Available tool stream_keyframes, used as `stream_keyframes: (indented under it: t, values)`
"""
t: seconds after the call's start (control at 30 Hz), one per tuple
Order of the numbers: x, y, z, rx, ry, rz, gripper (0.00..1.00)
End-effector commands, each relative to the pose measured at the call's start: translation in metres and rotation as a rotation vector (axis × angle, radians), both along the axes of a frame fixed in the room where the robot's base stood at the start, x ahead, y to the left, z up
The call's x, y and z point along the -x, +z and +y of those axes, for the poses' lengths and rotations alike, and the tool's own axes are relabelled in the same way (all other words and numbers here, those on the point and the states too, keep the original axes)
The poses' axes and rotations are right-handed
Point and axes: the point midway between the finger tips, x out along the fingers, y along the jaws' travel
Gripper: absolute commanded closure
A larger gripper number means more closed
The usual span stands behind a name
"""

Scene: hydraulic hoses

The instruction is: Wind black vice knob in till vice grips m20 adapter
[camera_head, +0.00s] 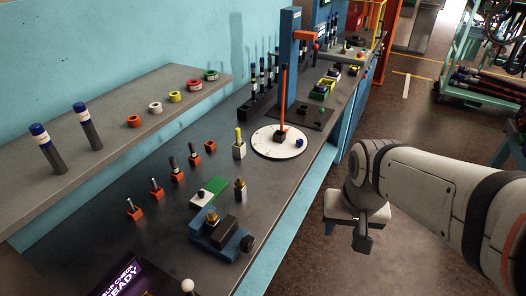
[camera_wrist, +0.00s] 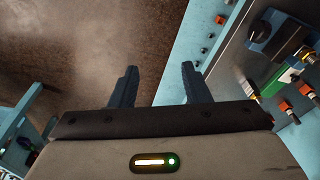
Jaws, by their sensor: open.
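The blue vice (camera_head: 222,238) stands near the front edge of the bench, with a dark block on it. Its black knob (camera_head: 248,243) sticks out on the right side. A brass-coloured fitting, apparently the M20 adapter (camera_head: 212,217), stands upright at the vice's jaws; I cannot tell whether the jaws touch it. My gripper (camera_head: 364,238) is off the bench to the right, above the floor, apart from the knob. In the wrist view my gripper (camera_wrist: 159,82) is open and empty, and the vice (camera_wrist: 287,27) and knob (camera_wrist: 259,30) show at upper right.
A green plate (camera_head: 210,190) lies behind the vice. Several orange-based fittings (camera_head: 176,176) stand farther left. A white round plate (camera_head: 268,150) with an orange upright stands behind. A dark screen (camera_head: 125,280) is at the front left. The floor (camera_head: 320,255) beside the bench is clear.

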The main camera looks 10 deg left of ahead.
Motion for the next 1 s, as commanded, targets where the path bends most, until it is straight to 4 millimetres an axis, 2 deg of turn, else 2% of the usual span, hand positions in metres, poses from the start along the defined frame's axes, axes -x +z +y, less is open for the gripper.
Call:
stream_keyframes:
  t: [0.03,0.07,0.13,0.37,0.5,0.6,0.77,1.0]
  values:
    - [-0.007,0.021,0.010,-0.006,-0.007,0.011,0.57]
    - [-0.012,0.025,0.017,-0.010,-0.018,0.020,0.57]
    - [-0.025,0.020,0.038,-0.020,-0.054,0.040,0.57]
    - [-0.051,-0.022,0.116,-0.032,-0.180,0.107,0.57]
    - [-0.054,-0.052,0.166,-0.025,-0.255,0.141,0.57]
    - [-0.053,-0.068,0.192,-0.020,-0.299,0.155,0.57]
    - [-0.050,-0.082,0.211,-0.014,-0.336,0.164,0.57]
    - [-0.049,-0.111,0.212,-0.010,-0.344,0.167,0.57]
